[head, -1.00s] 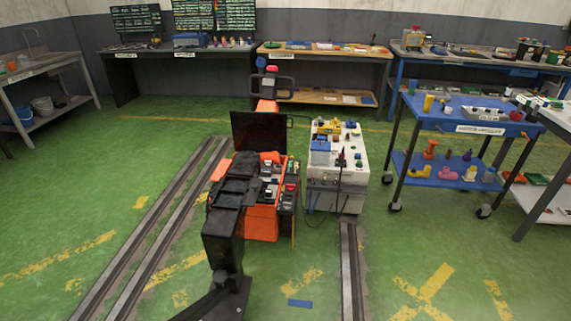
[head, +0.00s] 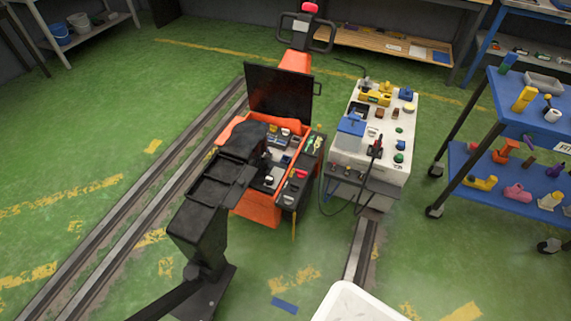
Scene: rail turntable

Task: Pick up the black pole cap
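I cannot single out the black pole cap with certainty. Several small dark parts lie in the open orange machine (head: 262,207) and on the black side tray (head: 291,196) at its right. A small black piece (head: 375,148) with a bit of red stands on the front part of the white cart (head: 408,168). It is too small to identify. My gripper is not in view.
A black stand (head: 197,232) rises in front of the orange machine. A black cable (head: 341,212) loops beside the white cart. A blue shelf trolley (head: 466,165) with colored parts stands at right. Rails (head: 125,243) cross the green floor, which is open at left.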

